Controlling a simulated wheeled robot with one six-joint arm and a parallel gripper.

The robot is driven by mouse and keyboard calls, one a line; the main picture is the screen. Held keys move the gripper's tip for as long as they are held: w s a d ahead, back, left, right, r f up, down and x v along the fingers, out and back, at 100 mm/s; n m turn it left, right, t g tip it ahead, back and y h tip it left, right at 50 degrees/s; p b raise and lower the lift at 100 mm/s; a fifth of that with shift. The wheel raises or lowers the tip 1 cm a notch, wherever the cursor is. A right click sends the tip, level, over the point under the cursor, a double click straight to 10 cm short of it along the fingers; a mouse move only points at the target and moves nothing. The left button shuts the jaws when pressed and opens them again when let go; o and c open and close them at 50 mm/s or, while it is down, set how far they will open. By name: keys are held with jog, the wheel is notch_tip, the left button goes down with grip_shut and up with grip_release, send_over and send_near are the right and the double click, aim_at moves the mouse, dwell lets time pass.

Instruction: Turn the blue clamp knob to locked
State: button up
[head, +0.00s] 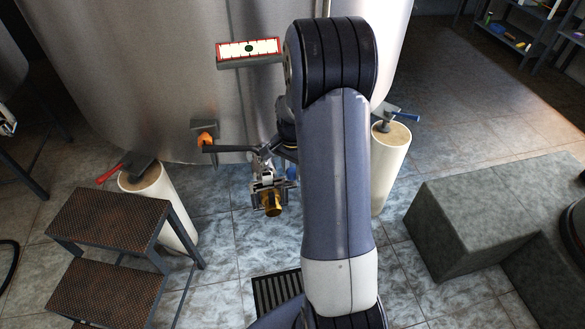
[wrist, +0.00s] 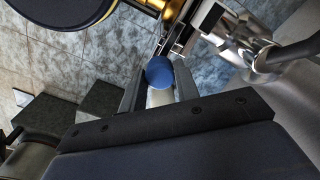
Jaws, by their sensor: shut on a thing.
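The blue clamp knob (wrist: 160,72) is round and sits between the two dark fingers of my gripper (wrist: 158,80) in the wrist view. The fingers are shut on it from both sides. In the head view a small part of the blue knob (head: 291,173) shows beside my arm, low at the front of the tank. My arm hides most of my gripper there. The pictures do not show a lock mark, so I cannot tell how far the knob is turned.
A steel valve with a brass outlet (head: 272,203) hangs left of the knob. A black lever (head: 229,149) and an orange part (head: 206,140) are close by. The large steel tank (head: 150,80) stands behind. A step stool (head: 105,218) is left, a grey block (head: 480,215) right.

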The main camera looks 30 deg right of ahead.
aim_at(292, 171)
jog(key=o, duration=1)
jog(key=shift+r, duration=0.1)
notch_tip(292, 171, up, 11)
jog(key=shift+f+p, duration=0.15)
jog(key=shift+p, duration=0.3)
notch_tip(292, 171, down, 11)
jog(key=shift+b, duration=0.45)
